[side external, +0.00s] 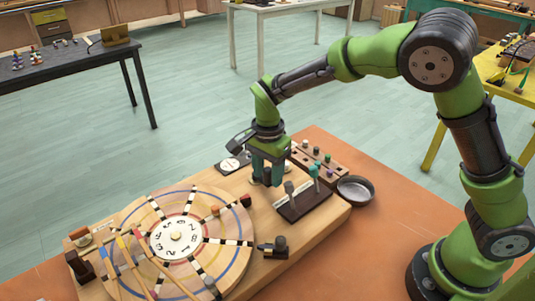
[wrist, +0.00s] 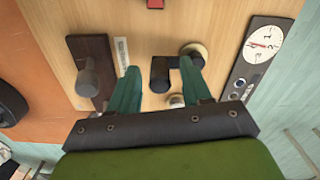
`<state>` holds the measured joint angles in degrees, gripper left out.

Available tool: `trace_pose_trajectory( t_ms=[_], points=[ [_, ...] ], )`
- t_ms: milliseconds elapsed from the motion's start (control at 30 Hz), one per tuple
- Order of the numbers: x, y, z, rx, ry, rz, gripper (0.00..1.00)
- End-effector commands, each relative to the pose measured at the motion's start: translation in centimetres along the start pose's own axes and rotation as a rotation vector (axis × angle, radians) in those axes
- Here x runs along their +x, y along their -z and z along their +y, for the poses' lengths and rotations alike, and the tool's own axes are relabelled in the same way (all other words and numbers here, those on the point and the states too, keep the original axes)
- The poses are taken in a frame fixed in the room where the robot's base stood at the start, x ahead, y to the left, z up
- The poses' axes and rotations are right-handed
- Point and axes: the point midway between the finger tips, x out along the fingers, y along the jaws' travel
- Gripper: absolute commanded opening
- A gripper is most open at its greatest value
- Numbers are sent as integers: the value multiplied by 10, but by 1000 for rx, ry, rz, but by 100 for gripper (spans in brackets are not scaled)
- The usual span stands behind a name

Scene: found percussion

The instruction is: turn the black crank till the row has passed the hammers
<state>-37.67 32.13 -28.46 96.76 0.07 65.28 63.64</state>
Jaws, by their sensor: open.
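My gripper (side external: 267,170) is over the back of the wooden board, pointing down, with its teal fingers apart. In the wrist view the black crank (wrist: 160,76) has its upright handle between my open fingers (wrist: 160,68), with visible gaps on both sides. Its arm runs right to a pale round hub, partly hidden by the right finger. In the side view my fingers mostly hide the crank. A round wooden disc (side external: 215,262) carries black-and-white striped rows (side external: 228,241) around a white numbered dial (side external: 176,237). Several coloured hammers (side external: 132,258) reach over its left side.
A dark strip with grey-knobbed lever (wrist: 92,76) stands left of the crank in the wrist view. A panel with a dial (wrist: 262,45) lies to its right. A knobbed rack (side external: 318,160) and grey bowl (side external: 355,189) are close by. A black block (side external: 272,248) sits beside the disc.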

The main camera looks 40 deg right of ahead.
Motion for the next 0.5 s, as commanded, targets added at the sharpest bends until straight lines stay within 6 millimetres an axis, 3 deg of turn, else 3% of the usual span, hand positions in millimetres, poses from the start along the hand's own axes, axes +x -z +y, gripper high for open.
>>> trace_pose_trajectory(
  t_ms=[333,500],
  points=[
    [4,0,0,0,1,-1,47],
    [3,0,0,-1,1,-1,21]
  ],
)
